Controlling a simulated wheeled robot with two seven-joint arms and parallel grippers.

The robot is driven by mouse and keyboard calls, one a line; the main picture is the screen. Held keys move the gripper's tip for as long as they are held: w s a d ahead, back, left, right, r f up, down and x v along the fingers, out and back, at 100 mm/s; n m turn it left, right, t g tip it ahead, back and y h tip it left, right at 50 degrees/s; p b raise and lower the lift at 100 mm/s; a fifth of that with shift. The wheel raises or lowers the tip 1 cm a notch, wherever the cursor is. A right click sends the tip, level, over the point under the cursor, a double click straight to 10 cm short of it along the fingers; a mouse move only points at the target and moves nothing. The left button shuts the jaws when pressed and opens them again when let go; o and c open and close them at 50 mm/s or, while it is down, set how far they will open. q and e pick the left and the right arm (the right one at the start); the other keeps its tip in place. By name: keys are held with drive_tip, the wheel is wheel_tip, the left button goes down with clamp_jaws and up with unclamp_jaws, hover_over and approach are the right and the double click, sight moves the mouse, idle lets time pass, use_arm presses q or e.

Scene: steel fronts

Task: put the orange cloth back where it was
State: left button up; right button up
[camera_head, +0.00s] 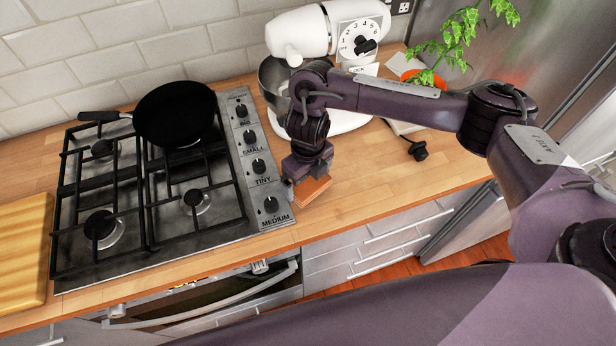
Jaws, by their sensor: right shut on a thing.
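The orange cloth (312,191) is a small flat orange piece at the tip of my right gripper (306,178). My right gripper points down and is shut on the cloth, just right of the stove's knob panel and over the wooden counter (370,190). I cannot tell whether the cloth touches the counter. The gripper hides part of the cloth. My left gripper is not in view.
The gas stove (150,190) with a black pan (177,112) is on the left. A white stand mixer (300,32) and a plant (455,40) stand behind my right arm. A cutting board (24,240) lies at far left. The oven door (210,305) below looks partly open.

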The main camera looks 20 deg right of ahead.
sight(308, 181)
drive_tip(key=shift+f+b, duration=0.6)
drive_tip(key=o, duration=0.6)
drive_tip(key=shift+r, duration=0.2)
drive_tip(key=shift+r+p, duration=0.35)
drive_tip(key=shift+p, duration=0.15)
wheel_tip(308, 181, up, 12)
drive_tip(key=shift+r, duration=0.1)
drive_tip(key=shift+s, duration=0.15)
